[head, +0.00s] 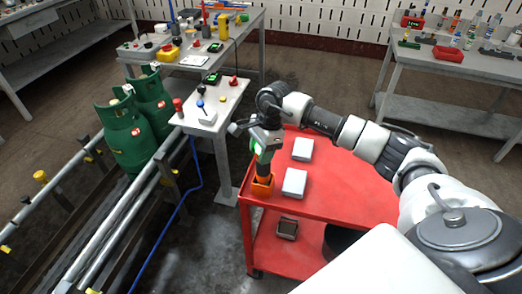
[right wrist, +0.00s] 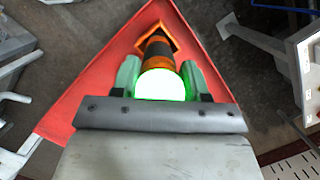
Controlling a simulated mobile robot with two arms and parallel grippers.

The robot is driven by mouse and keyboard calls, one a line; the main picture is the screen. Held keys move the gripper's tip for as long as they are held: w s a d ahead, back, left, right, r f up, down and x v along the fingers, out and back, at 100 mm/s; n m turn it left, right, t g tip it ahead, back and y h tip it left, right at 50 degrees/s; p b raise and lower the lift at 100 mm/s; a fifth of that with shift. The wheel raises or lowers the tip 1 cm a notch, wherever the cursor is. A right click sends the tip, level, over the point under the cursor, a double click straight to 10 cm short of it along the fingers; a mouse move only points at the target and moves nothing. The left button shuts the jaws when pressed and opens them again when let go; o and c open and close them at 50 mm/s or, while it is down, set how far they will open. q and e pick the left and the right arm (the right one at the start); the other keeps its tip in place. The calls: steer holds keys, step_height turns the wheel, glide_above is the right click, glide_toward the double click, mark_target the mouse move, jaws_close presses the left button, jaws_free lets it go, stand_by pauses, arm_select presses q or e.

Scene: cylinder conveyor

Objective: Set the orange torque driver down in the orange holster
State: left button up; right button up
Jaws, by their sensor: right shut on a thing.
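The orange holster (head: 262,187) sits at the near left corner of the red cart's top (head: 345,190). It also shows in the right wrist view (right wrist: 170,38) as an orange frame at the driver's far end. My right gripper (head: 264,151) is above the holster, shut on the torque driver (right wrist: 158,54), which has orange and black bands and a glowing green end. In the head view the driver (head: 263,171) is roughly upright, its lower end at the holster's mouth. How deep it sits inside is hidden. My left gripper is out of view.
Two grey-white boxes (head: 294,182) (head: 302,149) lie on the cart top right of the holster.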

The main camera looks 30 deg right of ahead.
steer(key=o, duration=1.4)
steer(key=b+v, duration=0.2)
steer(key=v, duration=0.8)
steer(key=shift+d+r, duration=0.15)
steer(key=shift+r, duration=0.25)
